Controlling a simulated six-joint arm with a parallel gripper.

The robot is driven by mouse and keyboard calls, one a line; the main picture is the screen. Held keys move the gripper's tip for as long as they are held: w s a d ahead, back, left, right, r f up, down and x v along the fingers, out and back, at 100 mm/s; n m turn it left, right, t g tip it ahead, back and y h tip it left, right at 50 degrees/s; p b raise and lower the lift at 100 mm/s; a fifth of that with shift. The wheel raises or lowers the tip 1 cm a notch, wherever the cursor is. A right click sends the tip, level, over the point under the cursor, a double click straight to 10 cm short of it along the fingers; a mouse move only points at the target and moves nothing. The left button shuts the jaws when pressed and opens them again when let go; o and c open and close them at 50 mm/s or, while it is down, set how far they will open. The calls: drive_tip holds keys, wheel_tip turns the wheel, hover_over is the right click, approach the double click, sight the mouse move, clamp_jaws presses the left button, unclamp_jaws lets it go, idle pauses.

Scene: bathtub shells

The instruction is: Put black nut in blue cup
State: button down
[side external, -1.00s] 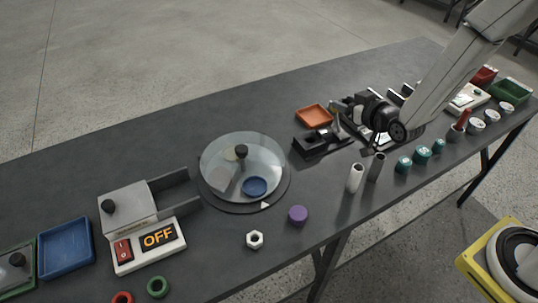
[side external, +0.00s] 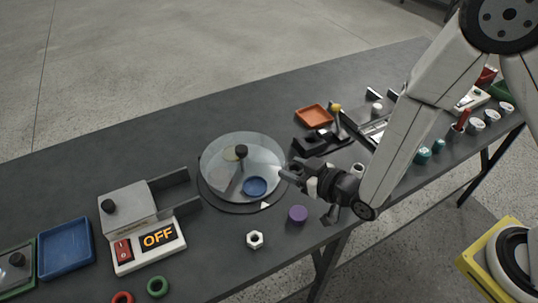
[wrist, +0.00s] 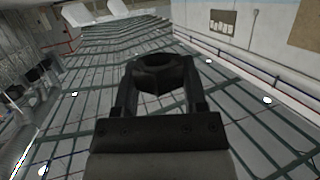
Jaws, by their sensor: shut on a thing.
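My gripper (side external: 290,174) is at the right edge of the clear dome, roughly level and turned to the left. In the wrist view my gripper (wrist: 158,82) has its two fingers shut on the black nut (wrist: 158,73), a dark six-sided ring. The nut is small and hard to make out against the dark fingers in the side view. A blue round thing (side external: 254,187), which looks like the blue cup, sits on the dark turntable under the clear dome (side external: 238,150). The wrist view looks up at the ceiling, so the cup is not in it.
A purple cylinder (side external: 298,214) and a white nut (side external: 255,240) stand in front of the dome. A switch box reading OFF (side external: 150,245) and a blue tray (side external: 65,248) are at left. An orange tray (side external: 314,117) and a black fixture (side external: 320,140) are behind my gripper.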

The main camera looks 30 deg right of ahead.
drive_tip(key=s+a+f+n+g+y, duration=0.1)
drive_tip(key=s+a+f+n+y, duration=0.2)
drive_tip(key=s+a, duration=0.7)
drive_tip(key=shift+s+a+f+g+y, duration=0.25)
drive_tip(key=shift+s+f+g+y, duration=0.05)
drive_tip(key=shift+s, duration=1.45)
hover_over(225, 258)
drive_tip(key=s+d, duration=0.1)
wheel_tip(225, 258, down, 8)
drive_tip(key=shift+s+f, duration=0.1)
drive_tip(key=shift+w+a+f, duration=0.15)
drive_tip(key=shift+w+f, duration=0.05)
drive_tip(key=shift+f, duration=0.05)
drive_tip(key=shift+w+a+f, duration=0.35)
drive_tip(key=shift+w+f, duration=0.1)
drive_tip(key=shift+f, duration=1.55)
